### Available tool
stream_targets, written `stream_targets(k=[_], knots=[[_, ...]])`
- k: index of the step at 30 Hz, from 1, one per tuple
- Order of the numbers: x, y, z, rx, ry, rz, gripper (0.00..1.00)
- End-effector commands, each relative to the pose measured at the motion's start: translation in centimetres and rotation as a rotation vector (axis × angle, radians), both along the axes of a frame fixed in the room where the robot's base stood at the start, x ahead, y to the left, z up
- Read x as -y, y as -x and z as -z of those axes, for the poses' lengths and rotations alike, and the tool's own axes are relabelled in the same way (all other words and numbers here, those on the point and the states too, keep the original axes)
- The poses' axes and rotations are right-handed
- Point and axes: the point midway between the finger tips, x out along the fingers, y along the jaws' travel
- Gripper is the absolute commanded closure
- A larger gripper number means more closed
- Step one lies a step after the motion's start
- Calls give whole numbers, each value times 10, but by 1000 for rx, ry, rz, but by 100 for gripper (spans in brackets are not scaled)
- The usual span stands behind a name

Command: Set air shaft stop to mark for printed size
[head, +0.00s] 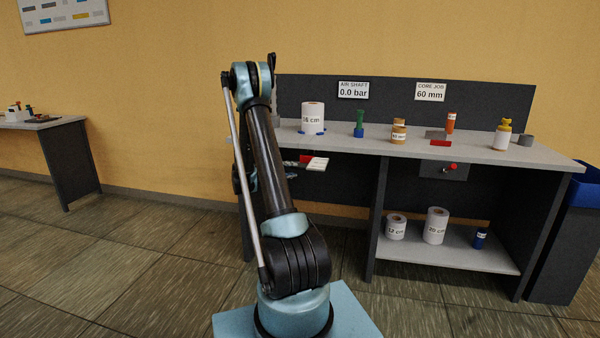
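A sign (353,90) on the bench's back panel reads "AIR SHAFT 0.0 bar". Beside it a sign (430,92) reads "CORE JOB 60 mm". Below the bench top, just right of my arm, a small red part (304,159) and a pale labelled plate (318,164) stick out. Their print is too small to read, and I cannot tell whether they belong to the air shaft or its stop. My upper arm stands in front of the bench's left part and hides what lies behind it. Dark wrist parts show left of it, but my gripper's fingers cannot be made out.
The bench top (360,142) holds a white roll (313,117), a green item (359,123), brown cores (398,131), an orange bottle (450,122) and a yellow-topped bottle (502,136). Rolls stand on the lower shelf (460,257). A blue bin (583,190) is right. Floor is clear left.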

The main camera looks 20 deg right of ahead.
Motion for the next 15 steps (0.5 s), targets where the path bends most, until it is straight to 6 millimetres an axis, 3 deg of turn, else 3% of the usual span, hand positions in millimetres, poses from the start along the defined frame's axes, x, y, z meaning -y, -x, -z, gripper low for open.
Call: stream_targets(k=[6,15], knots=[[36,-6,5,0,0,2,69],[59,-10,8,0,0,1,69]])
